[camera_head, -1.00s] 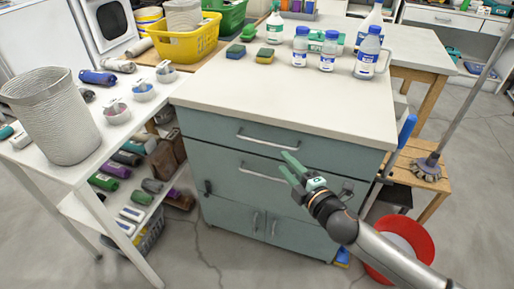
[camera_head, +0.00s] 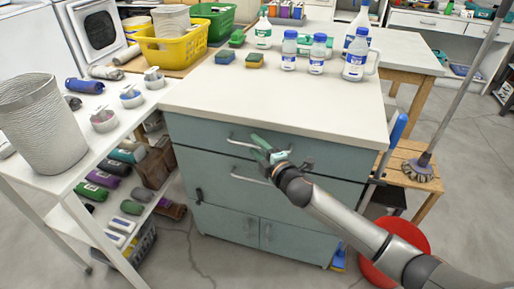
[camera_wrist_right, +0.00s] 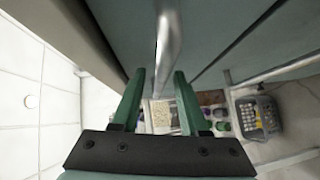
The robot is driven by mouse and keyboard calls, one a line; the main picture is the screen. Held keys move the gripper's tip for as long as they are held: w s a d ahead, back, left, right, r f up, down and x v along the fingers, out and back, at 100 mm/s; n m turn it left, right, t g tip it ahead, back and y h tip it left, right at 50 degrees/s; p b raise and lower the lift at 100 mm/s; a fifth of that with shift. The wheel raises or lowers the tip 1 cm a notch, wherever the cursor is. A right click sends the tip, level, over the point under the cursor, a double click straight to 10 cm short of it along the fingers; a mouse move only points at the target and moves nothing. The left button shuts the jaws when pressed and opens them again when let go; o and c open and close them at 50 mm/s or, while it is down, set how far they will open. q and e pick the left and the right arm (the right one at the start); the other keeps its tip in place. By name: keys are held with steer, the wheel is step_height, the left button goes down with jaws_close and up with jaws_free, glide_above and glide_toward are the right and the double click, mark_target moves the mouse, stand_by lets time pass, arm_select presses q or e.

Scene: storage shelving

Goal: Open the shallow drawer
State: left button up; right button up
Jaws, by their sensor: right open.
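The teal cabinet (camera_head: 215,222) has a shallow top drawer (camera_head: 325,158) with a metal bar handle (camera_head: 238,141). The drawer looks shut. My right gripper (camera_head: 257,147) is open at the right part of this handle, its green fingers pointing left along the drawer front. In the right wrist view, the handle (camera_wrist_right: 169,40) runs ahead between the lines of the two open fingers (camera_wrist_right: 157,85). I cannot tell whether they touch it. A deeper drawer with its own handle (camera_head: 247,179) is below. My left gripper is not in view.
Bottles (camera_head: 356,58) and sponges (camera_head: 255,61) stand on the cabinet's white top. A red bucket (camera_head: 408,232) and wooden stool (camera_head: 412,170) are on the right.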

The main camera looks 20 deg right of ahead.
jaws_close()
stand_by(0.3)
stand_by(1.1)
